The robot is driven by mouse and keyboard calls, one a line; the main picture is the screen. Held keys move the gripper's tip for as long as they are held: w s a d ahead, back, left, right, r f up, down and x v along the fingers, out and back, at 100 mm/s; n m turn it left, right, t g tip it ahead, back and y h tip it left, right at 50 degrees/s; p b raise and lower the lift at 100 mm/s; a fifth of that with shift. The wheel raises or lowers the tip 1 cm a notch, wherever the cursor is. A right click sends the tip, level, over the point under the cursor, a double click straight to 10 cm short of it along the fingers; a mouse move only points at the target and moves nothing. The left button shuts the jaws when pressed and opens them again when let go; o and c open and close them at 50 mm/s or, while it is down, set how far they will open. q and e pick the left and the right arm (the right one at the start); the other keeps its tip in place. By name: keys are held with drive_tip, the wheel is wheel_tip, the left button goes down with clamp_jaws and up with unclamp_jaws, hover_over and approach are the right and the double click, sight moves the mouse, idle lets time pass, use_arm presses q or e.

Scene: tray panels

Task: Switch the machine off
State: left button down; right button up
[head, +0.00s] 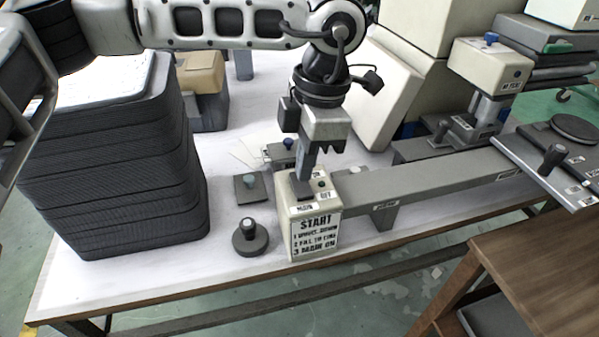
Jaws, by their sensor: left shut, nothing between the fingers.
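The beige control box (314,232) stands at the front of the white table. Its front reads START with several lines of steps below. My right gripper is not in view.
A stack of dark trays (110,165) stands at left. A round dark knob piece (250,238) and a square plate (251,188) lie left of the box. A long grey rail (430,180) runs right toward a beige-headed press (490,65). A wooden stool (535,255) stands front right.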

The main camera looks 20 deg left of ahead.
sight(305, 190)
use_arm(q)
wheel_tip(305, 190, up, 4)
drive_tip(key=shift+r+p, duration=0.25)
drive_tip(key=shift+p, duration=0.85)
drive_tip(key=shift+f, duration=0.1)
